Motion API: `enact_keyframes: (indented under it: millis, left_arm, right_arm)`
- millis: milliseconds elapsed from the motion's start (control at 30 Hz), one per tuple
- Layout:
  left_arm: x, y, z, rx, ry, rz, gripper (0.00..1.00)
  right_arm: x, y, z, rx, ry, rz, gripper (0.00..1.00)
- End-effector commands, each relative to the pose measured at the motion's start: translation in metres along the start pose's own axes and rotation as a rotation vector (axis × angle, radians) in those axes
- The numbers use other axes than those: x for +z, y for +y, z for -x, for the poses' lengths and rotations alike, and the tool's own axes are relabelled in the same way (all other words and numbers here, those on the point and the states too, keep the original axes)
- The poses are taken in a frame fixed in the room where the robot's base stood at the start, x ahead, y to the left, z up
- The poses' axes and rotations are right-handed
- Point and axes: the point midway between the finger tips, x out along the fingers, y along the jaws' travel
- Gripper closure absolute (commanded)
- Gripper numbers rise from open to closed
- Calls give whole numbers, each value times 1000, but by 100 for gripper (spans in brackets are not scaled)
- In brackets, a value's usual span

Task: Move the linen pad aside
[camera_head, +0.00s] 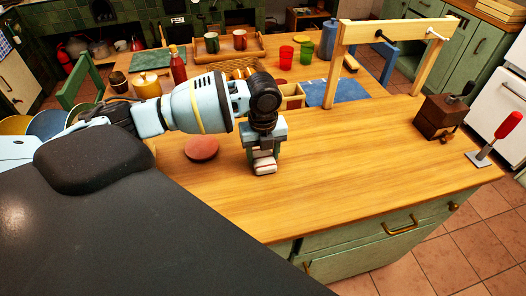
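A small pale pad with a red stripe (265,168), which looks like the linen pad, is low at the tips of my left gripper (264,158), over the wooden worktop (350,170). The gripper points down, with its fingers at either side of the pad. The fingers and arm hide part of the pad. I cannot tell whether the fingers press on it or whether it touches the worktop. My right gripper is not in view.
A red-brown disc (201,148) lies left of the gripper. A coffee grinder (440,115) and a red-handled tool (495,140) stand at the right. The front middle of the worktop is clear.

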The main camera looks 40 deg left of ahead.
Motion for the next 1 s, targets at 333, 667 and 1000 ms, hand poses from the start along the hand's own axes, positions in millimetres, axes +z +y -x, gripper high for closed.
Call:
enact_keyframes:
  millis: [333, 667, 1000]
  left_arm:
    - [0, 0, 0, 0, 0, 0, 24]
    - [1, -1, 22, -4, -3, 1, 24]
    - [1, -1, 90, -5, -3, 0, 24]
  right_arm:
    - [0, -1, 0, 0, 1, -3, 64]
    - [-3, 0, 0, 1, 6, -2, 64]
    - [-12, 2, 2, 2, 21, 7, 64]
